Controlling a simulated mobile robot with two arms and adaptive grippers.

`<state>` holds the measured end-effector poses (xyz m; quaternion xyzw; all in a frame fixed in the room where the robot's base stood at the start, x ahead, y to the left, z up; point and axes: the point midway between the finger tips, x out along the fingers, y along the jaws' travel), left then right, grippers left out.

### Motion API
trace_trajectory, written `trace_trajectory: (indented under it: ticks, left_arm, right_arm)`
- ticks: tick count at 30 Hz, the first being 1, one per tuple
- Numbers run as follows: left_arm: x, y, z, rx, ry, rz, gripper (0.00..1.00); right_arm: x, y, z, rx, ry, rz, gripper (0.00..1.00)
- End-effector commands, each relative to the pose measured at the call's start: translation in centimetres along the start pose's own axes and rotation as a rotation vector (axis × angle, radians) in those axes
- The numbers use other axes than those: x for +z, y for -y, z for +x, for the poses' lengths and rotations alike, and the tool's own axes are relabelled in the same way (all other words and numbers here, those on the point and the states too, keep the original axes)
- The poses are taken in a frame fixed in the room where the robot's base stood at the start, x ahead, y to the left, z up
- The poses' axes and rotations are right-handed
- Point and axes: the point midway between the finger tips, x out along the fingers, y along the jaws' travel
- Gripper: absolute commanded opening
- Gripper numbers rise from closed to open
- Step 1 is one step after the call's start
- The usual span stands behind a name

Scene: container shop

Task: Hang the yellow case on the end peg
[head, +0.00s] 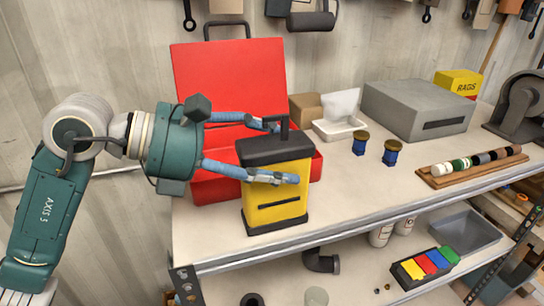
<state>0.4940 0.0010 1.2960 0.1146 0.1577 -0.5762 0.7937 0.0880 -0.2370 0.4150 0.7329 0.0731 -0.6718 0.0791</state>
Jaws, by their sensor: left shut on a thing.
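The yellow case (277,203) has a black lid, a black base and a black top handle. It is upright in front of the open red toolbox (228,85), at the left part of the bench. My left gripper (277,150) reaches in from the left and is shut on the case, one blue finger across its front and the other behind the lid by the handle. I cannot tell whether its base touches the bench. Tools and dark items hang along the top of the wall, such as a black roll (311,20); no end peg can be made out. My right gripper is out of view.
The bench (340,215) is clear right of the case. A lower shelf holds a tray of coloured blocks (425,266).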

Motion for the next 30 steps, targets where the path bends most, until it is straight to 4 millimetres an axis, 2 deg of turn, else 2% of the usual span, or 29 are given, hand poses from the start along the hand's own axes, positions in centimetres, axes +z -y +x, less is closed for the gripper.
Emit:
trace_trajectory:
  ticks: [8,9,11,23,26,30]
  left_arm:
    - [-0.3,0.0,0.1,0.000,0.003,0.001,0.18]
    - [-0.2,0.0,0.1,-0.001,0.000,0.000,0.69]
    - [-0.2,0.0,0.1,-0.001,0.000,-0.001,0.80]
    - [0.1,0.0,-0.2,0.001,0.000,-0.001,0.80]
    - [-0.2,-0.2,-1.6,0.004,0.000,-0.001,0.80]
    - [-0.3,-0.2,-4.6,0.007,-0.001,-0.001,0.80]
  right_arm:
    - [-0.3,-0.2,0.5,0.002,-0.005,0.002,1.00]
    - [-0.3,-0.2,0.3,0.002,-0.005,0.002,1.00]
    - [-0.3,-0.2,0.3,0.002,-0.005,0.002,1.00]
    - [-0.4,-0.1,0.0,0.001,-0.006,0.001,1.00]
    - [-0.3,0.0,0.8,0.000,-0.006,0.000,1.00]
    - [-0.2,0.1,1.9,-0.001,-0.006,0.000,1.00]
